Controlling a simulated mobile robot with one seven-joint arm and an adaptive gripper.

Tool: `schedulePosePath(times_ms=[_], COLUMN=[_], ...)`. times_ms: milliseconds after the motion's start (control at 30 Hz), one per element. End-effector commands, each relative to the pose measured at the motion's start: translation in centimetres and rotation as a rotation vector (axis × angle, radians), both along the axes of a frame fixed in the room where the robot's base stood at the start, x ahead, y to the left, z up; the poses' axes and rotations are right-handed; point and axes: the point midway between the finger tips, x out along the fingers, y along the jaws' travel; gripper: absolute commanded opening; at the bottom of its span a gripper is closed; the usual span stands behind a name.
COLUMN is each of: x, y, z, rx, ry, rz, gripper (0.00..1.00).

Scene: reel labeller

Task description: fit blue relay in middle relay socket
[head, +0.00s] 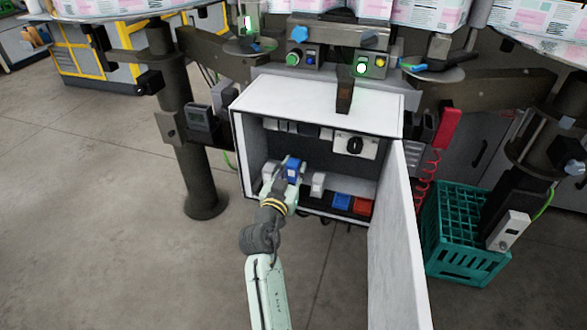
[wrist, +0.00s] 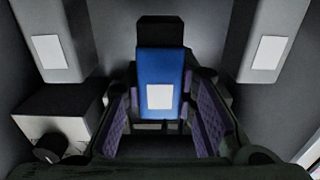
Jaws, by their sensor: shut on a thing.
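The blue relay (head: 293,171) is inside the open cabinet, between a left pale relay (head: 269,171) and a right pale relay (head: 317,183). My gripper (wrist: 160,118) is shut on the blue relay, which also shows in the wrist view (wrist: 160,67) with a white label facing me. The purple finger pads lie on both its sides. A dark block shows at the relay's far end. The middle relay socket is hidden behind the relay and gripper, and I cannot tell whether the relay is seated. Pale relays flank it in the wrist view.
The cabinet (head: 320,95) has its door (head: 398,240) swung open at right. A white box with a black knob (head: 354,145) hangs inside. A green crate (head: 465,262) stands outside.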

Motion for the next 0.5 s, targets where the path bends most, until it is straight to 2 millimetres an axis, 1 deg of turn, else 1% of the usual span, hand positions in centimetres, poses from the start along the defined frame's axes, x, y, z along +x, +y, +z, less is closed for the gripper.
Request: schedulePosePath(times_ms=[500], x=[0.0], y=[0.0], z=[-1.8], rx=[0.0], ry=[-0.001], rz=[0.0], gripper=[0.0])
